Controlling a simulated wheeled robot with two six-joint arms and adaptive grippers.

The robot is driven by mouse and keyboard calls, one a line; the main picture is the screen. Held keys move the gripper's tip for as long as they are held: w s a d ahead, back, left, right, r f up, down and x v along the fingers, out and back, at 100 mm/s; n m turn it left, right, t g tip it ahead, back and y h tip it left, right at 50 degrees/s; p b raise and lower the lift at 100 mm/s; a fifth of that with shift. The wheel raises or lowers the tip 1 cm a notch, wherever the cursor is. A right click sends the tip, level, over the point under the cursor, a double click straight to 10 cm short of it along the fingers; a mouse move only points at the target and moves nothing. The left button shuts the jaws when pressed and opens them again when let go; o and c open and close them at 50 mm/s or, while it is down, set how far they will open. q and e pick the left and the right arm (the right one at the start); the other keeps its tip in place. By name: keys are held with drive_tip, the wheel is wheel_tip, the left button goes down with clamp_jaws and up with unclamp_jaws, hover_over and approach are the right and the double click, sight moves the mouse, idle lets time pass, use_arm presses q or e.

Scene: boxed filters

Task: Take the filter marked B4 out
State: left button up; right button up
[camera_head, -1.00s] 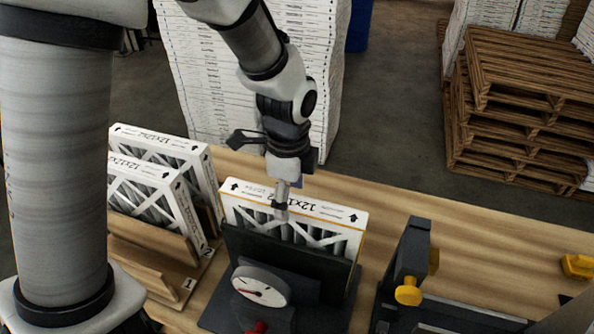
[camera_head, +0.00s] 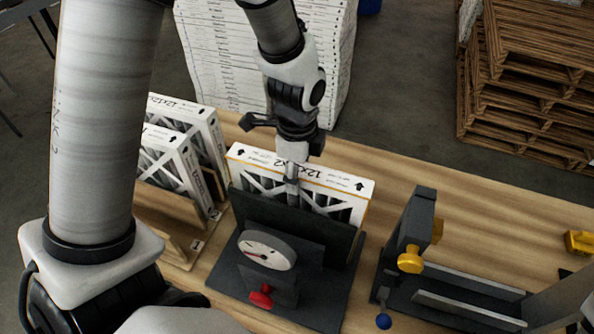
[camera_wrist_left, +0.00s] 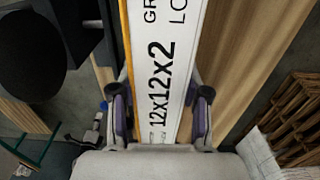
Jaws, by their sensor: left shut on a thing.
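A white-edged pleated filter (camera_head: 345,188) printed "12x12x2" stands upright in a dark stand (camera_head: 285,220) with a round gauge (camera_head: 267,250) and a red knob on its front. My left gripper (camera_head: 291,180) comes down from above and is shut on this filter's top edge. In the left wrist view the filter's printed edge (camera_wrist_left: 165,60) lies between the two fingers of the left gripper (camera_wrist_left: 160,105). I cannot read a B4 mark on it. Its lower part is hidden by the stand. My right gripper is not in view.
Two more filters, a front one (camera_head: 170,160) and a rear one (camera_head: 205,122), stand in a wooden rack (camera_head: 165,205) at the left. A dark fixture with a yellow knob (camera_head: 410,259) stands on the right. The wooden table (camera_head: 490,235) is bare behind that fixture.

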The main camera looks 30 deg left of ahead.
use_arm(q)
drive_tip(key=shift+s+d, duration=0.15)
drive_tip(key=shift+s, duration=0.2)
drive_tip(key=shift+f, duration=0.1)
drive_tip(key=o, duration=0.9)
drive_tip(key=shift+w, duration=0.1)
drive_tip(key=shift+r, duration=3.55)
drive_tip(key=o, duration=0.6)
